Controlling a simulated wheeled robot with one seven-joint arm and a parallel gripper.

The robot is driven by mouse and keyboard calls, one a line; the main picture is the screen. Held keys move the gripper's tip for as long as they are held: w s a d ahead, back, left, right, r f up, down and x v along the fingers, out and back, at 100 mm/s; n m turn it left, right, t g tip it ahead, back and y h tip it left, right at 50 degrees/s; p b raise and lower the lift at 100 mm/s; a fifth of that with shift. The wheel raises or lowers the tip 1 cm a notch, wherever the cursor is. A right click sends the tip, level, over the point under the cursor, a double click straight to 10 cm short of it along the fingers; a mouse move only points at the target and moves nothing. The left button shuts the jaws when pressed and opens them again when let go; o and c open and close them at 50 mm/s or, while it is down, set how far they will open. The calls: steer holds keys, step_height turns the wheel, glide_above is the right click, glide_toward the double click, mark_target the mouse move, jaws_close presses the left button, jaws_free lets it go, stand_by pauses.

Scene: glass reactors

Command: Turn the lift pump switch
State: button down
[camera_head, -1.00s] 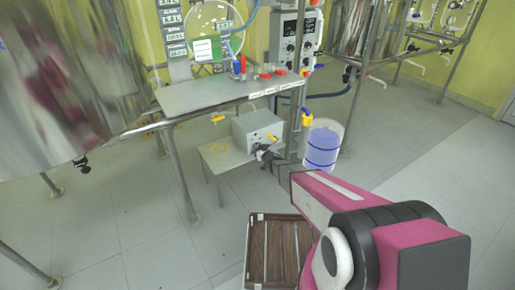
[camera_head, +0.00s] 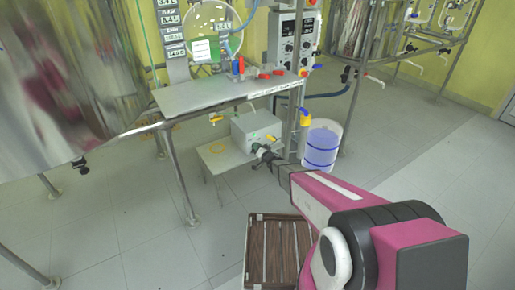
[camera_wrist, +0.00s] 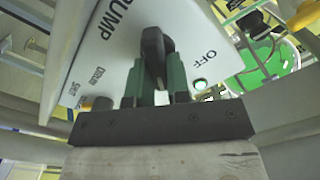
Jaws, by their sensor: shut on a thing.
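The lift pump box (camera_head: 250,128) is a pale grey box on a small low table, under the steel workbench. In the wrist view its white face (camera_wrist: 100,50) carries the words "PUMP" and "OFF". A black switch knob (camera_wrist: 155,45) stands out from that face. My gripper (camera_wrist: 155,85) has its green fingers on both sides of the knob and is shut on it. In the head view my gripper (camera_head: 266,155) is at the front of the box, and the knob is hidden behind it.
A steel workbench (camera_head: 200,97) with small bottles stands above the box. A bucket of blue liquid (camera_head: 321,146) is right of it. A large shiny vessel (camera_head: 70,70) fills the left. A wooden-slatted crate (camera_head: 258,250) lies on the floor in front.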

stand_by(0.4)
steer(key=c, duration=1.1)
jaws_free()
steer(key=v, duration=1)
steer(key=shift+s+d, duration=0.25)
steer(key=shift+s, duration=0.1)
